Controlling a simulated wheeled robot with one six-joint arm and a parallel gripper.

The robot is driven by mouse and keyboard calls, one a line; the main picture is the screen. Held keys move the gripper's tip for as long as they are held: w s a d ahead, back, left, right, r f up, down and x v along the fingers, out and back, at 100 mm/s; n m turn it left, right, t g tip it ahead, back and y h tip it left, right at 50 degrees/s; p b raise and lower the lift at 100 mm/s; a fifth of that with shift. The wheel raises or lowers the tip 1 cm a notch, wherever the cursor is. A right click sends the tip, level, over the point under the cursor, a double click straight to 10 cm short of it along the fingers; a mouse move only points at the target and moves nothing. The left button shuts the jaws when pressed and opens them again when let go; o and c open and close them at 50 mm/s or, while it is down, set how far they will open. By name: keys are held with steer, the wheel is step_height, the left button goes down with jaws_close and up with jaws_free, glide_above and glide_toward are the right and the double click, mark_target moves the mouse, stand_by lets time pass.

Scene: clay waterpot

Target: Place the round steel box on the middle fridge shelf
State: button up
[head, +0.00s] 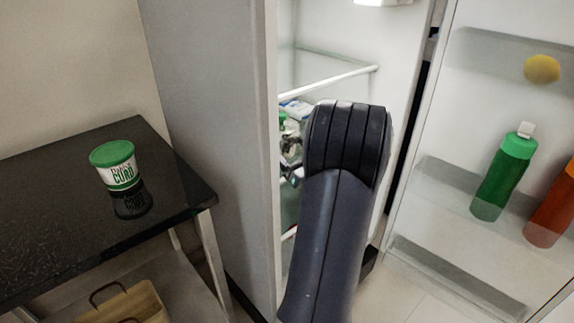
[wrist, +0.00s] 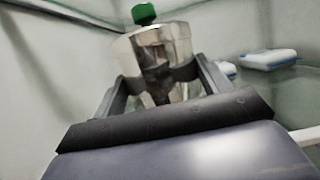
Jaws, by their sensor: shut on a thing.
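The round steel box (wrist: 178,42) is shiny and stands between my gripper's fingers in the wrist view. My gripper (wrist: 158,78) is shut on it. In the head view my dark arm reaches into the open fridge and hides most of the gripper and box; only a bit of shiny metal shows at the arm's left. A glass fridge shelf (head: 335,79) with a white front rail shows above the gripper. The shelf area below is largely hidden by my arm, so I cannot tell whether the box touches a shelf.
A green-capped item (wrist: 144,13) stands behind the box; blue-white packs (wrist: 268,59) lie to its right. The open fridge door holds a green bottle (head: 504,175), an orange bottle (head: 553,212) and a yellow ball (head: 542,69). A curd tub (head: 116,165) stands on a black table (head: 60,215).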

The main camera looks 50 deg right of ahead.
steer(key=f+b, duration=0.1)
steer(key=f, duration=0.1)
steer(key=f+b, duration=0.1)
steer(key=f, duration=0.1)
steer(key=shift+w+f, duration=0.2)
steer(key=shift+f, duration=0.2)
steer(key=shift+f+b, duration=0.2)
steer(key=shift+b, duration=0.2)
steer(key=o, duration=1.2)
steer(key=shift+c, duration=0.2)
steer(key=shift+r, duration=0.2)
steer(key=p+v, duration=0.1)
steer(key=v, duration=1.1)
steer(key=shift+p, duration=0.4)
steer(key=shift+f, duration=0.1)
